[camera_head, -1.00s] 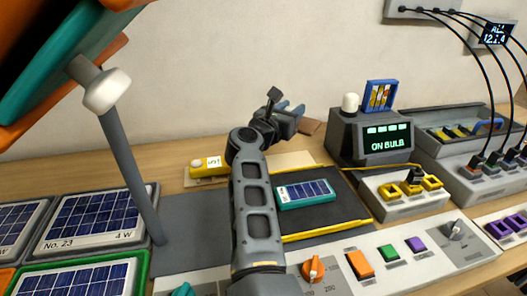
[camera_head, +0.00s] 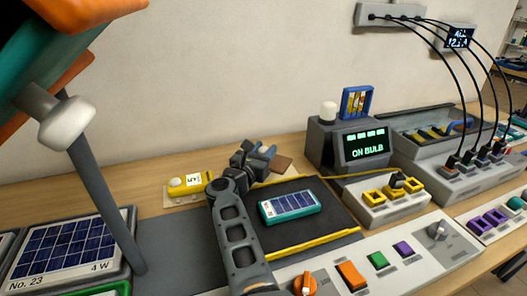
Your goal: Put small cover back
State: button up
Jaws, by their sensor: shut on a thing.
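My gripper (camera_head: 262,158) is near the back of the bench, low over the wood. A small flat brown piece (camera_head: 283,163), which looks like the small cover, is at its fingertips, and the gripper is shut on it. The fingers hide part of the piece, and I cannot tell whether it touches what lies below. A teal case with a small solar panel (camera_head: 291,206) lies on the dark mat (camera_head: 325,222) in front of the gripper.
A yellow device (camera_head: 186,185) sits left of my arm. A grey unit reading "ON BULB" (camera_head: 365,143) and a tray with yellow sockets (camera_head: 390,203) stand to the right. A control panel with knobs (camera_head: 408,262) runs along the front. Black cables (camera_head: 455,90) hang at the right.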

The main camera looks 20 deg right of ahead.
jog(key=shift+s+f+b, duration=0.1)
jog(key=shift+f+b, duration=0.5)
jog(key=shift+b, duration=0.25)
jog(key=o, duration=0.8)
jog(key=shift+f, duration=0.1)
jog(key=o, duration=0.3)
jog(key=shift+f, duration=0.2)
jog(key=shift+r, duration=0.1)
jog(key=shift+r+p, duration=0.6)
jog(key=shift+p, duration=0.35)
jog(key=p+v, duration=0.1)
jog(key=v, duration=0.3)
jog(key=p+v, duration=0.1)
jog(key=v, duration=0.3)
jog(key=p+v, duration=0.1)
jog(key=v, duration=0.3)
jog(key=shift+r+p, duration=0.25)
jog(key=shift+p, duration=0.1)
